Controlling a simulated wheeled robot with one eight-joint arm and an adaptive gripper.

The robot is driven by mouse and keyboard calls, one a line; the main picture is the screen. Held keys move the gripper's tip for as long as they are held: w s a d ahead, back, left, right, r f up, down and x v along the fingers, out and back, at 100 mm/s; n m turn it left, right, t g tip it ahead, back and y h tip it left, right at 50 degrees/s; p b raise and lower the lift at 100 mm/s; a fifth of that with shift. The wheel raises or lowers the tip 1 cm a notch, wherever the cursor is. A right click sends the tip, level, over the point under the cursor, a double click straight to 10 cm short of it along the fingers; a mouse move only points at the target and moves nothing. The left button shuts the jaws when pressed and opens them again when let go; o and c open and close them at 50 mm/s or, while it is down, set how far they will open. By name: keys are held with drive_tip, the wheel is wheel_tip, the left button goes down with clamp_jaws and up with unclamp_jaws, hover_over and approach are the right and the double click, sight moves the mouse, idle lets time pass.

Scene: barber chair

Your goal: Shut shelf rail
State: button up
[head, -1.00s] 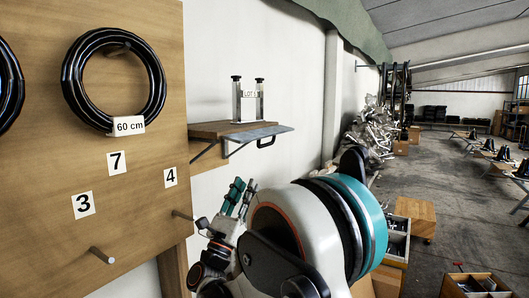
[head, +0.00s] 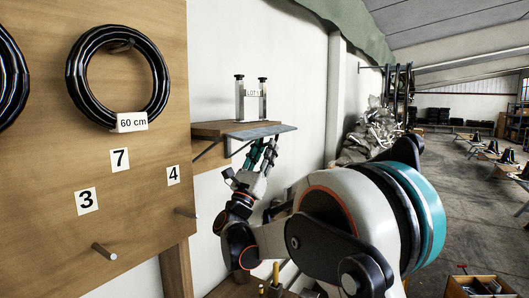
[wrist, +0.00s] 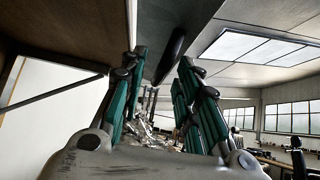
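The wall shelf (head: 210,130) is a wooden board with a grey rail (head: 262,131) along its front side. In the wrist view the grey rail (wrist: 190,35) passes overhead, with a dark bar-like handle (wrist: 172,57) below it. My gripper (head: 264,147) points up from beneath the rail, its teal fingers close to the rail's underside. In the wrist view my gripper (wrist: 163,75) is open, with the handle showing between the fingertips. I cannot tell whether a finger touches it. In the head view the fingers hide the handle.
Two clear posts with a "LOT" label (head: 253,93) stand on the shelf. A wooden pegboard (head: 130,200) with black rings (head: 118,78) and pegs stands at left. A diagonal bracket (wrist: 55,90) runs below the shelf.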

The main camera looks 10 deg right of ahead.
clamp_jaws()
drive_tip(key=shift+n+t+y, duration=0.3)
drive_tip(key=shift+n, duration=0.1)
